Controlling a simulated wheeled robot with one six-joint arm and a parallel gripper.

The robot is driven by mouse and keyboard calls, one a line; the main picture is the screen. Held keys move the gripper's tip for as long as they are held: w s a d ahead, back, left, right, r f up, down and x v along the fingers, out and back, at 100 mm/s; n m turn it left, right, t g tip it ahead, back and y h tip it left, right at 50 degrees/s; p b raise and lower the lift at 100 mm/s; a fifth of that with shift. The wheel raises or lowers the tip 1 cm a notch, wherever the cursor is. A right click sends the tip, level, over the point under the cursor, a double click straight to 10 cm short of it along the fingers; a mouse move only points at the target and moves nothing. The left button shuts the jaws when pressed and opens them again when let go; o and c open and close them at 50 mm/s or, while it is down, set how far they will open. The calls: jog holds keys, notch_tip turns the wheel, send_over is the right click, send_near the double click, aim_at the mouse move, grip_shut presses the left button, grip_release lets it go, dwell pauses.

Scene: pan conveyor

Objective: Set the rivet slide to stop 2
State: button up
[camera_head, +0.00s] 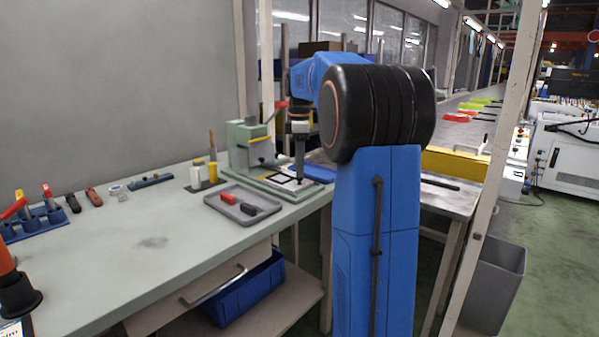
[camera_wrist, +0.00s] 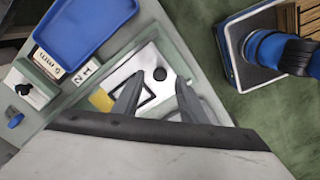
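My gripper (camera_wrist: 159,79) is open, with its two fingers apart and pointing down over the pale green fixture (camera_wrist: 190,60). Number tags 2 and 1 (camera_wrist: 86,73) lie on the fixture to the left, beside a larger printed label. I cannot tell for certain which part is the rivet slide. In the head view, my gripper (camera_head: 300,178) hangs over the fixture base (camera_head: 275,188).
A blue tray (camera_wrist: 85,28) lies close to the fixture. A green press (camera_head: 250,145) stands behind it.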

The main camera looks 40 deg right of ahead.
aim_at(283, 178)
jog(key=shift+f, duration=1.15)
jog(key=shift+c, duration=0.6)
grip_shut()
jog(key=shift+w+a, duration=0.25)
jog(key=shift+w, duration=1.05)
jog(key=shift+w+a, duration=0.2)
jog(key=shift+w, duration=1.05)
jog(key=shift+w+a, duration=0.25)
jog(key=shift+w, duration=1.05)
jog(key=shift+o, duration=0.6)
grip_release()
